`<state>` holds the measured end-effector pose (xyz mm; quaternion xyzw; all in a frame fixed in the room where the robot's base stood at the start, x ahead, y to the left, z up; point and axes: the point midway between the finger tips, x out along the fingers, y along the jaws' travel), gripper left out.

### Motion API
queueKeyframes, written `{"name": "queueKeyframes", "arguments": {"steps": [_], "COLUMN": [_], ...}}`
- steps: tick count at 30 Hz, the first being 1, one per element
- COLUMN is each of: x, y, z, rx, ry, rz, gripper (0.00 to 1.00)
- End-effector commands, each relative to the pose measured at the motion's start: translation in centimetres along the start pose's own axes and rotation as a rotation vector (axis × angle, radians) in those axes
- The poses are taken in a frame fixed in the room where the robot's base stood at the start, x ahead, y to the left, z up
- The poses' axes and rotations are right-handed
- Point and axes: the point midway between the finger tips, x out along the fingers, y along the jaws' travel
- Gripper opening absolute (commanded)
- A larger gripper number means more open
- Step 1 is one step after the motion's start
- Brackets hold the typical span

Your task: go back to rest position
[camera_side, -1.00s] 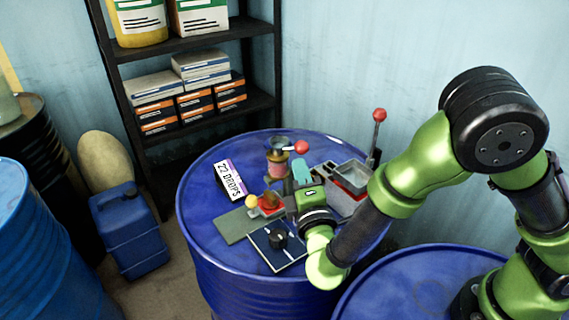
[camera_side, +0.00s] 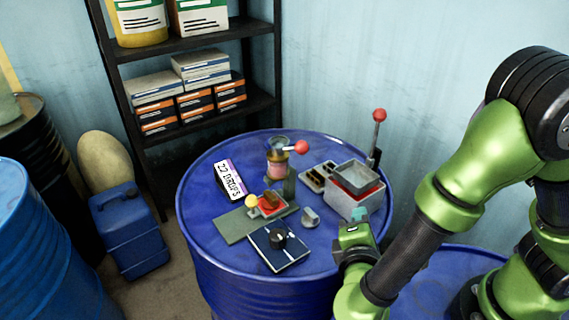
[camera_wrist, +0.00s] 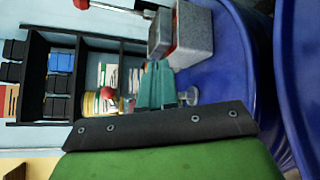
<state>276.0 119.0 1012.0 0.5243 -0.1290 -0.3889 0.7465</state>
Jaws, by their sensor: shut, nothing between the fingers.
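My gripper (camera_side: 358,217) is at the front right edge of the blue drum top (camera_side: 205,228) in the side view. Its teal fingers (camera_wrist: 157,84) are together and empty in the wrist view. The fingers are apart from the objects on the drum. The green arm runs from the gripper to the right side of the side view.
A shelf (camera_side: 190,130) stands behind.

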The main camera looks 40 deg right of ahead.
Motion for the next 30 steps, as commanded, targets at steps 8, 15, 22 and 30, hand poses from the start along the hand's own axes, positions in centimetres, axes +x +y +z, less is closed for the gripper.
{"name": "queueKeyframes", "arguments": {"steps": [8,15,22,30], "x": [0.6,-2.0,-1.4,0.2], "y": [-3.4,-0.8,6.4,9.6], "z": [7.3,8.1,10.2,14.2], "rx": [0.245,0.809,1.433,1.728], "ry": [-0.173,-0.072,0.103,0.143], "rz": [-0.745,-1.25,-1.381,-1.289], "gripper": [0.0,0.0,0.0,0.0]}}
